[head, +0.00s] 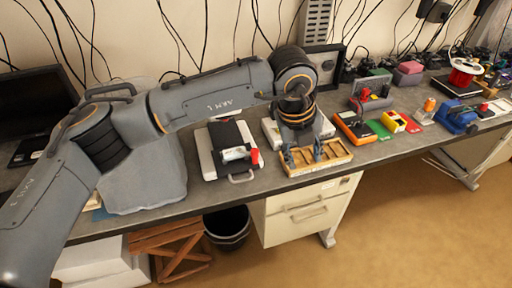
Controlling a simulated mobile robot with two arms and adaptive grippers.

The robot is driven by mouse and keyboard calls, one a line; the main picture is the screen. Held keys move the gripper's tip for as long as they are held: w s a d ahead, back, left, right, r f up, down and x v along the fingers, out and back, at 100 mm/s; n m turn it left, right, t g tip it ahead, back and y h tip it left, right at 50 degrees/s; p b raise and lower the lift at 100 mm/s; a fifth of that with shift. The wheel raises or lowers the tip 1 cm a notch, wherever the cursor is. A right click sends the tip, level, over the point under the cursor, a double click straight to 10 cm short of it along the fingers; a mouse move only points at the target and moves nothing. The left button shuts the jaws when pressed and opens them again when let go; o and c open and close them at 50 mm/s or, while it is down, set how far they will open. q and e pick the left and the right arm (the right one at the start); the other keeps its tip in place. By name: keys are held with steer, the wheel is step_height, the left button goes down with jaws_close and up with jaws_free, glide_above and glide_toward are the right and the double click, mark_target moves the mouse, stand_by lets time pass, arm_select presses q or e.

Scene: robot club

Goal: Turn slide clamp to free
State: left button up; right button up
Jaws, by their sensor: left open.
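My left arm crosses from the left, and its gripper (303,156) points down, open, over a shallow wooden tray (344,160) on the bench. No object shows between its fingers. The tray's inside is partly hidden by the gripper. I cannot tell for sure which thing is the slide clamp. A black-and-white device (221,134) with a clear part and a red knob (254,156) sits left of the gripper. A blue vise-like tool (456,116) stands far right on the bench. My right gripper is out of view.
The grey bench (262,179) runs across the view. An orange meter (355,127), a yellow device (394,122) and a red spool (463,72) are to the right. A grey covered block (150,180) stands left. Cables hang behind. Brown floor is open in front at right.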

arm_select(q)
steer(key=w+a+r+n+t+y, duration=0.2)
steer(key=w+a+r+n+y, duration=0.15)
steer(key=w+a, duration=0.35)
steer(key=p, duration=0.6)
glide_toward(255, 150)
steer(key=shift+m+y, duration=0.45)
steer(key=x, duration=0.7)
steer(key=shift+d+f, duration=0.1)
steer(key=shift+d, duration=0.25)
steer(key=shift+w+a+f, duration=0.1)
steer(key=shift+w+f, duration=0.15)
steer(key=shift+f, duration=0.45)
jaws_close()
